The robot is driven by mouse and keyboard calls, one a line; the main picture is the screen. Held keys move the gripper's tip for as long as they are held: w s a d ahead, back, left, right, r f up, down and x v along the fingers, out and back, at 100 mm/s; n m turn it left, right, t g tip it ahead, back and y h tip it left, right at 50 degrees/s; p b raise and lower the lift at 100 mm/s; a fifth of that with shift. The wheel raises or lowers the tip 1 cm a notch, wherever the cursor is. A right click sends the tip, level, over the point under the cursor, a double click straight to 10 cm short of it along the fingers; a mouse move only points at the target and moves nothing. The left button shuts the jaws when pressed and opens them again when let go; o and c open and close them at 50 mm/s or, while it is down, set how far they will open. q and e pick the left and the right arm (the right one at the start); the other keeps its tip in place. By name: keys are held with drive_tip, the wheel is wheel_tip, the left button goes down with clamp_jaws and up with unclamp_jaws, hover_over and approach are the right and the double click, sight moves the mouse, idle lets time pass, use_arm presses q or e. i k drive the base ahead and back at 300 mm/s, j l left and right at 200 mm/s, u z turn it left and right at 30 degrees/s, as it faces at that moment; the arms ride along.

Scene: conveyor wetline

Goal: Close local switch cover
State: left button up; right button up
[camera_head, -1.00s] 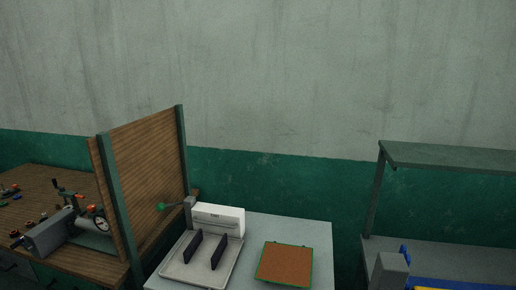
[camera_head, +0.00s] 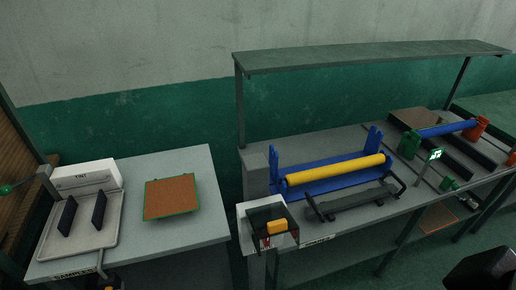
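The local switch box (camera_head: 246,212) is a small white box at the front left corner of the conveyor table. A yellow switch (camera_head: 277,227) shows on it, with a dark see-through cover (camera_head: 259,218) around or beside it. At this size I cannot tell the cover's exact angle or whether it is open. Neither of my grippers can be made out. A black shape cut off at the bottom right may be part of my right arm, and no fingers show on it.
A yellow roller (camera_head: 335,169) in a blue frame and a dark bar with handles (camera_head: 352,201) lie behind and right of the switch. A grey shelf (camera_head: 370,56) overhangs the table. A sample table (camera_head: 190,238) stands left, across a narrow gap.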

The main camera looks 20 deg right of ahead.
sight(263, 221)
drive_tip(key=i+l+z, duration=0.1)
drive_tip(key=z, duration=0.5)
drive_tip(key=i+j, duration=0.1)
drive_tip(key=i, duration=0.25)
drive_tip(key=l+z, duration=0.05)
